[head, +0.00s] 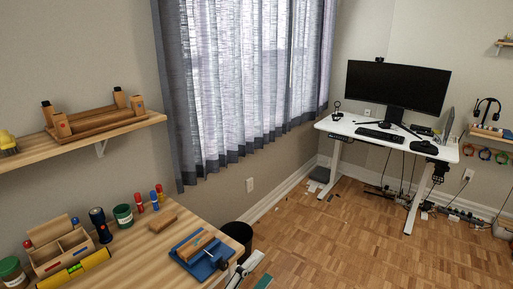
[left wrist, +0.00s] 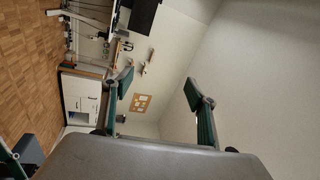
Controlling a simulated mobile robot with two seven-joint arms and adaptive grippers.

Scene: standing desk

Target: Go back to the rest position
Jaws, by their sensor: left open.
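My left gripper (head: 250,271) shows only in part at the bottom edge of the head view, just right of the wooden workbench. In the left wrist view its two green-padded fingers (left wrist: 158,88) stand wide apart with nothing between them. It is open and empty.
The wooden workbench (head: 138,262) at the lower left carries a blue vise (head: 202,262), a tool caddy and several tools. A black bin (head: 237,235) stands beside it. A white standing desk (head: 385,133) with a monitor stands at the back right. The parquet floor (head: 345,235) between is mostly clear.

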